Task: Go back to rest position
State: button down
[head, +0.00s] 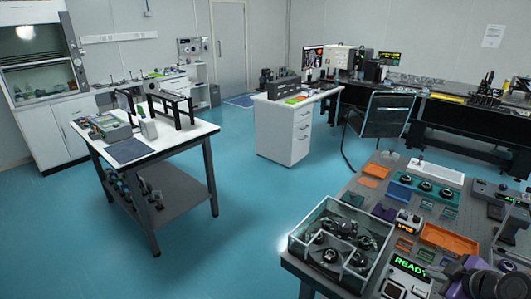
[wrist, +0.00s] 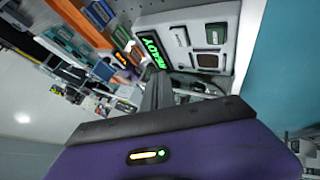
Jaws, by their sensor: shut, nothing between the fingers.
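My gripper shows in the wrist view with its purple body across the bottom and its dark fingers (wrist: 157,90) pointing up the picture, closed together with nothing held. Past the fingers is a pale device with a green READY display (wrist: 150,50). In the head view the same READY device (head: 408,266) sits at the near edge of the optical table (head: 345,205). Dark and purple parts of my arm show in the lower right corner beside it. The fingertips cannot be made out in the head view.
A clear-walled box (head: 298,243) with dark parts stands at the table's near left corner. An orange tray (head: 450,239) and a blue tray (head: 399,191) lie farther back. A white-topped cart (head: 180,139) stands at left. Open blue floor (head: 235,215) lies between cart and table.

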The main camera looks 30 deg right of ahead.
jog(key=d+r+m+t+h, duration=0.2)
jog(key=d+r+m+h, duration=0.1)
jog(key=r+m+h, duration=0.3)
jog(key=s+a+m+t+b, duration=0.1)
jog(key=a+m+t, duration=0.3)
jog(key=a, duration=1.6)
jog(key=s+a+f+n+y+b, duration=0.1)
jog(key=s+a+n+y, duration=0.2)
jog(key=a, duration=0.7)
jog(key=s+a+f+n+y, duration=0.2)
jog(key=s+a+y, duration=0.5)
jog(key=s+a, duration=0.4)
jog(key=shift+s+a+f+n+t+b, duration=0.25)
jog(key=shift+s+a+n+t+b, duration=0.1)
jog(key=shift+s+n, duration=0.25)
